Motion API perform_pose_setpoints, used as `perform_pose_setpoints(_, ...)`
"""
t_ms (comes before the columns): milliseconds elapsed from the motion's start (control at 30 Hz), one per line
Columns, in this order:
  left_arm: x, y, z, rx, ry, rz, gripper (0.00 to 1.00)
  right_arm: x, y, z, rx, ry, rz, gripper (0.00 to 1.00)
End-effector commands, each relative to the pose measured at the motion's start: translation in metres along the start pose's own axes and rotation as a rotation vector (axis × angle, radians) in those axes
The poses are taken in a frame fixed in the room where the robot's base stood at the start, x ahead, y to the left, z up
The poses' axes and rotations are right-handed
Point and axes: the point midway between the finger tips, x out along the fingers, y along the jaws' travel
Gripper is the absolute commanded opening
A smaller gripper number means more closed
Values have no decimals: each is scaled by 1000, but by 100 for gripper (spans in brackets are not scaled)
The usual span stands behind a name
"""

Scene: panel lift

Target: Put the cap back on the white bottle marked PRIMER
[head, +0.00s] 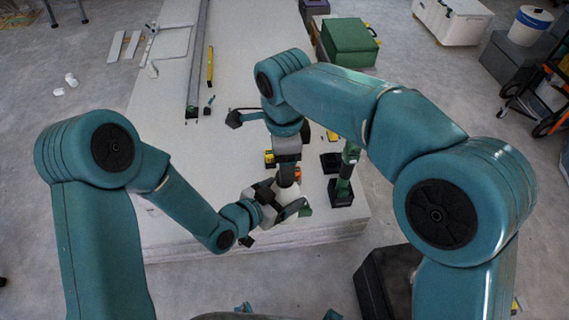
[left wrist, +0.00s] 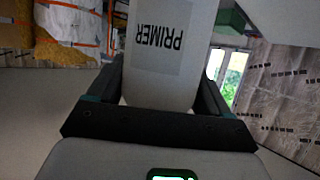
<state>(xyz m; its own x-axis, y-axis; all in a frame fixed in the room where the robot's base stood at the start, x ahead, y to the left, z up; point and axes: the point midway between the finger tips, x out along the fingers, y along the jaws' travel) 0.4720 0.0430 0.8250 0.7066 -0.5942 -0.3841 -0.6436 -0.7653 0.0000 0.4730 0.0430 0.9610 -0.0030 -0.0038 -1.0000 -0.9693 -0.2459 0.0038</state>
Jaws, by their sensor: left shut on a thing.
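The white bottle marked PRIMER (left wrist: 165,50) shows close up in the left wrist view, between my left gripper's dark fingers, with its label upside down. My left gripper (left wrist: 165,95) is shut on it. In the head view the left gripper (head: 277,204) is low over the front part of the white panel stack, and the white bottle (head: 291,203) shows only partly there. My right gripper (head: 288,176) points down right above the bottle, close to its top. Its fingertips are mostly hidden, so its jaw state is unclear. I cannot make out the cap.
The white panel stack (head: 165,95) fills the middle. A green and black tool (head: 345,175) stands right of the grippers. A yellow level (head: 210,66) and a long metal rail (head: 198,62) lie further back. A green case (head: 349,42) sits at the far right.

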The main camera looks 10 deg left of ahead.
Motion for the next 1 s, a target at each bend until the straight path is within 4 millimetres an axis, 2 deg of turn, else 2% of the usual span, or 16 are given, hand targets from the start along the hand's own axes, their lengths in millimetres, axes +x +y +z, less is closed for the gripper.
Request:
perform_pose_setpoints(167, 0, 0, -1, 1, 3, -1, 0, 0, 0, 0, 0, 0, 0, 66)
perform_pose_setpoints(233, 0, 0, -1, 1, 3, -1, 0, 0, 0, 0, -2, 0, 0, 51)
perform_pose_setpoints(333, 0, 0, -1, 1, 3, -1, 0, 0, 0, 0, -44, 0, 0, 51)
perform_pose_setpoints(433, 0, 0, -1, 1, 3, -1, 0, 0, 1, 0, -175, 2, 3, 51)
perform_pose_setpoints(567, 0, 0, -1, 1, 3, -1, 0, -1, 2, -1, -474, 2, 13, 51)
perform_pose_setpoints(800, 0, 0, -1, 1, 3, -1, 0, -9, 3, -3, -1118, -4, 23, 51)
perform_pose_setpoints(1000, 0, 0, -1, 1, 3, -1, 0, -18, 2, -4, -1603, -11, 22, 51)
